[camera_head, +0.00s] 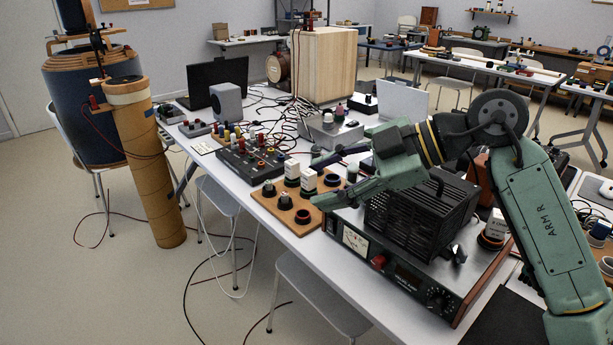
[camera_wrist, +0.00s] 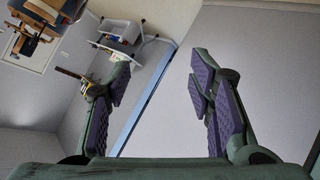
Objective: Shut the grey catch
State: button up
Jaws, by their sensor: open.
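I cannot make out a grey catch in either view. My gripper (camera_head: 328,180) points left in the head view, above the white table (camera_head: 225,170) and near a wooden board (camera_head: 262,205) with white blocks and dark sockets. In the wrist view my gripper (camera_wrist: 158,82) has its two purple-padded fingers wide apart with nothing between them. A pale wooden box (camera_head: 325,65) stands further back on the table. A wood-sided metal unit (camera_head: 357,243) with a dial and knobs is below my arm.
A black slotted housing (camera_head: 425,213) sits on the metal unit, close under my arm. A black box with knobs (camera_head: 250,161), a grey speaker (camera_head: 227,103) and many loose cables crowd the table. Chairs and a tall brown cylinder (camera_head: 150,165) stand left of it, with open floor there.

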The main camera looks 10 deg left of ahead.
jog(key=shift+s+a+r+n+g+y, duration=0.3)
jog(key=shift+s+a+n, duration=0.2)
jog(key=shift+a, duration=0.3)
jog(key=shift+s+a+r+n+g+y, duration=0.2)
jog(key=shift+s+a+r+n, duration=0.25)
jog(key=shift+a, duration=0.35)
